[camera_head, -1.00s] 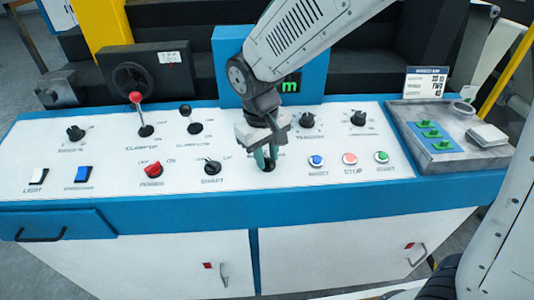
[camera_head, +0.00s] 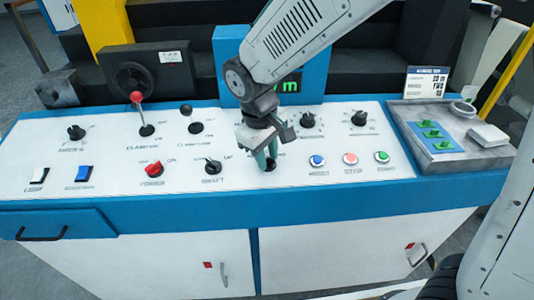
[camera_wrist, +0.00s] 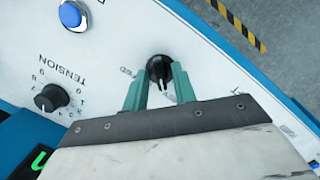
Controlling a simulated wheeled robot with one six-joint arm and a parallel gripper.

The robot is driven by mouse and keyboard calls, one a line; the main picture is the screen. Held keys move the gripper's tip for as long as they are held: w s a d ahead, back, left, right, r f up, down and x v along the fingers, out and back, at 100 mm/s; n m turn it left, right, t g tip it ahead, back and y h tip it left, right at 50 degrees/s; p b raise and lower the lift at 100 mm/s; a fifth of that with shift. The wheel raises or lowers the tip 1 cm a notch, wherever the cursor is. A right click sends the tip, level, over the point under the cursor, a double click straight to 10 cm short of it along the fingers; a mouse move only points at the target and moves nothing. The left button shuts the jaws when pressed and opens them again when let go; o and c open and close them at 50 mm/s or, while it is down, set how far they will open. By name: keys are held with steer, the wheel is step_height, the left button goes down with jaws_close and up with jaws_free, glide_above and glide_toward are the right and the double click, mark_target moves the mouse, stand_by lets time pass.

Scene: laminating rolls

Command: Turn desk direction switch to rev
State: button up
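The direction switch (camera_head: 270,165) is a black round knob on the white desk panel, partly hidden behind my fingers in the head view. In the wrist view the switch (camera_wrist: 159,69) shows a pale pointer line running toward the bottom of the picture. Small lettering on its left there seems to read FWD; the mark on its right is mostly hidden. My gripper (camera_head: 266,158) is down at the switch. In the wrist view its green fingertips (camera_wrist: 158,78) stand on either side of the knob with a gap about the knob's width. I cannot tell whether they touch it.
The power knob (camera_head: 153,170) and another black knob (camera_head: 212,167) lie left. Blue (camera_head: 317,160), red (camera_head: 350,158) and green (camera_head: 382,157) buttons lie right. The tension knob (camera_head: 308,120) is behind. A grey tray (camera_head: 475,152) stands at right.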

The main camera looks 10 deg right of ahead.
step_height(320, 180, up, 8)
steer(key=shift+s+a, duration=0.15)
steer(key=shift+a, duration=0.3)
steer(key=shift+f, duration=0.1)
stand_by(0.4)
steer(key=s+d+r+m, duration=0.2)
steer(key=s+d+m, duration=0.2)
steer(key=s+d, duration=0.5)
steer(key=s+d+r+m+y, duration=0.1)
steer(key=s+d+r+m, duration=0.2)
steer(key=s+d, duration=0.7)
steer(key=d+m, duration=0.1)
steer(key=d, duration=0.2)
steer(key=shift+s+m+t+y, duration=0.2)
steer(key=shift+m+t+y, duration=0.1)
steer(key=shift+t, duration=0.1)
